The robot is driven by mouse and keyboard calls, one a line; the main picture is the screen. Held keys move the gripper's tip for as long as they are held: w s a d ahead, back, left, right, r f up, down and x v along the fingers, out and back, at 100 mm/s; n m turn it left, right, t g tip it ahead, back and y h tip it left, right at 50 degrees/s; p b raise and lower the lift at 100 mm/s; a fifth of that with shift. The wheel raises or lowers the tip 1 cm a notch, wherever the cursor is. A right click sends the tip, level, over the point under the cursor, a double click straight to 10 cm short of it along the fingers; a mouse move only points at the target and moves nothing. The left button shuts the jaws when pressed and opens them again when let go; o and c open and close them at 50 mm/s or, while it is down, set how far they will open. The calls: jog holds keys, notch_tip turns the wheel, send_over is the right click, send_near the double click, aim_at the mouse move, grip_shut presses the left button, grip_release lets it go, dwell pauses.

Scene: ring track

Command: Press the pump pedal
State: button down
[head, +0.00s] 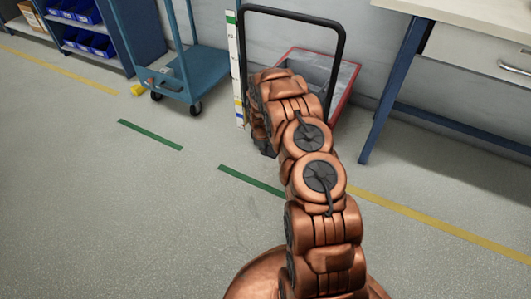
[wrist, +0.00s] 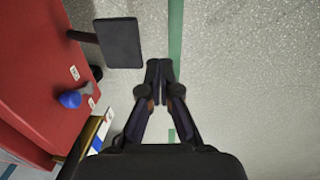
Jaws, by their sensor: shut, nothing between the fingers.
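The pump pedal (wrist: 119,43) is a flat black plate on a dark bar that comes out of the red body (wrist: 40,65) in the wrist view. My gripper (wrist: 159,64) is shut and empty. In the wrist view its fingertips appear just right of the pedal and slightly lower in the picture, with a small gap and floor showing beneath. The height between them is hard to judge. In the head view the red-rimmed cart (head: 352,92) with its black handle stands by the wall. My arm hides the pedal there and most of my gripper.
A lever with a blue knob (wrist: 70,99) sits on the red body. A striped white post (head: 236,65) stands beside the cart. A blue trolley (head: 190,70) is to the left and a workbench (head: 460,20) to the right. The front floor is clear.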

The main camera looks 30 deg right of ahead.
jog(key=shift+s+a+r, duration=0.15)
jog(key=shift+a+r, duration=0.1)
jog(key=shift+r, duration=0.35)
jog(key=shift+s+a+r, duration=0.15)
jog(key=shift+a+r, duration=0.05)
jog(key=shift+r, duration=0.4)
